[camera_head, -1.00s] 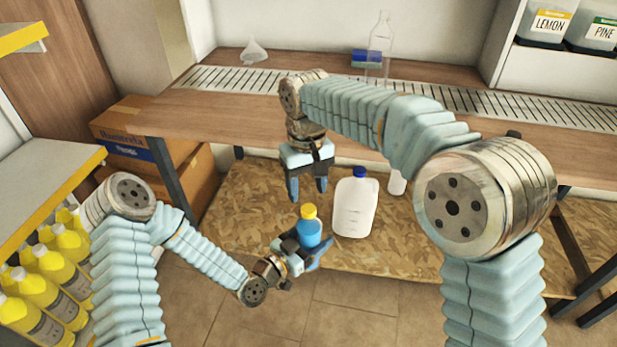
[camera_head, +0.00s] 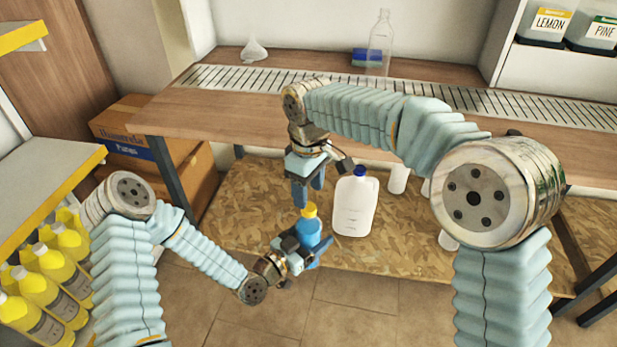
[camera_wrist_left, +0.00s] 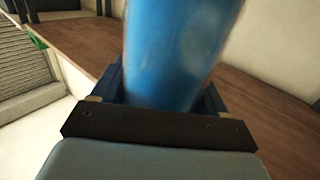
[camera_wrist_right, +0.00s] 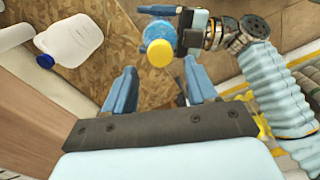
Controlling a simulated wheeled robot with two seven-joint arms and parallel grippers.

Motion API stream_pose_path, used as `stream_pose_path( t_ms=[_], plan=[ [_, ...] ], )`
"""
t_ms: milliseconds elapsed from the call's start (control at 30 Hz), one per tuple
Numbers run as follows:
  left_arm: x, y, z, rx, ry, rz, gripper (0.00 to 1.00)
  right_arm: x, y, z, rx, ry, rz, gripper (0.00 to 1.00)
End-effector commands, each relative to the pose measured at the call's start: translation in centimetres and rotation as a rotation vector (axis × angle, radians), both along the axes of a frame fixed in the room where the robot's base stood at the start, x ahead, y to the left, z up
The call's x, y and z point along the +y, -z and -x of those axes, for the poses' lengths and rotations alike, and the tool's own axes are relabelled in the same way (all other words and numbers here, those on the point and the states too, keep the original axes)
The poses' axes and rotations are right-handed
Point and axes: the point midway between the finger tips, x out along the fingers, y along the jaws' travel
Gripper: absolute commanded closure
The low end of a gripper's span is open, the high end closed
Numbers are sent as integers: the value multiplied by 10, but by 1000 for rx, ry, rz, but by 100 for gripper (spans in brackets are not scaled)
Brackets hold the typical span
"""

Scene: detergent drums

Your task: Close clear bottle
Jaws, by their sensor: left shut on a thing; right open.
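The clear bottle (camera_head: 379,42) stands upright on the wooden bench at the back; I see no cap on its neck. My left gripper (camera_head: 308,248) is shut on a blue bottle with a yellow cap (camera_head: 309,211), held upright in front of the bench. The blue bottle (camera_wrist_left: 178,50) fills the middle of the left wrist view. My right gripper (camera_head: 307,195) is open, fingers pointing down, just above the yellow cap. In the right wrist view the yellow cap (camera_wrist_right: 160,53) lies beyond the open fingertips, with nothing between them.
A white jug with a blue cap (camera_head: 355,205) stands on the lower chipboard shelf (camera_head: 250,210), right of the grippers. A funnel (camera_head: 255,50) and a blue block (camera_head: 366,57) are on the bench. Yellow bottles (camera_head: 45,270) stand at left, near cardboard boxes (camera_head: 125,130).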

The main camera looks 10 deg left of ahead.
Motion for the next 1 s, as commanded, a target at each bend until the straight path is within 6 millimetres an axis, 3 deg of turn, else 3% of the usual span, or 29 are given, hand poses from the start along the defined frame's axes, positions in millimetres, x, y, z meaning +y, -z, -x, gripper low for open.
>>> stream_pose_path(
  t_ms=[300, 700, 1000],
  plan=[
    [0, -1, 0, -3, 0, 1, 100, 0, 42, 0, 0, 1, 1, 43],
    [0, -1, 0, -3, 0, 1, 100, 0, 49, 0, 0, 1, 0, 43],
    [0, -1, 0, -3, 0, 1, 100, 0, 49, 0, -1, 1, 0, 89]
  ],
)
